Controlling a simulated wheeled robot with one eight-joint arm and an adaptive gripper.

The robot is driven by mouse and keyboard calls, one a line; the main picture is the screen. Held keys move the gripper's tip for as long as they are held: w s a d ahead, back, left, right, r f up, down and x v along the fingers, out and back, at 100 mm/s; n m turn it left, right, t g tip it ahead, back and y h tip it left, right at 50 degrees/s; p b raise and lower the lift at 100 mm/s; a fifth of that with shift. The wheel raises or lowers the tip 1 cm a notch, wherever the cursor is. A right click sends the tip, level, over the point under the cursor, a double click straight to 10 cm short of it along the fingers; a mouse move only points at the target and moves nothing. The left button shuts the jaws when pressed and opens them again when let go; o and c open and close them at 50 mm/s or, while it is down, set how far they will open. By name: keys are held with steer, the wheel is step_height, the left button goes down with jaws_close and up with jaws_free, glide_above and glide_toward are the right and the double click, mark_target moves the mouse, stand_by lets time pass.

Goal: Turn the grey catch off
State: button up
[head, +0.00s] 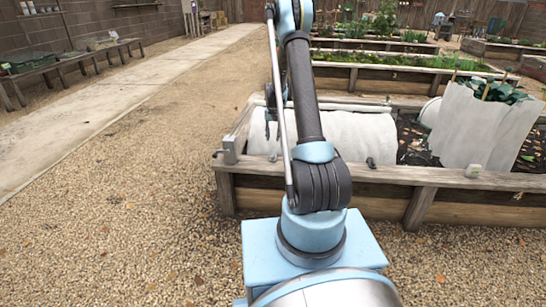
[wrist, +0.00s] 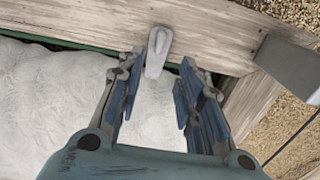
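The grey catch (wrist: 156,52) is a small, pale grey, rounded lever on the wooden rail (wrist: 110,22) of a raised bed in the wrist view. Its long end points down the picture, over the rail's inner edge towards the white cover (wrist: 40,105). My gripper (wrist: 161,68) is open, with one blue finger on each side of the catch's lower end. Gaps show on both sides, and I see no contact. In the head view my gripper is largely hidden behind my arm, over the bed's left end.
A grey block (wrist: 288,66) sits at the rail's corner, right of my gripper; it also shows in the head view (head: 230,148). A small dark fitting (head: 371,162) and a pale one (head: 473,171) are on the front rail. Gravel (head: 120,220) around the bed is clear.

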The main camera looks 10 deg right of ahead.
mark_target(273, 155)
step_height(273, 155, down, 12)
steer(key=shift+f, duration=0.2)
stand_by(0.4)
steer(key=shift+c, duration=0.3)
jaws_close()
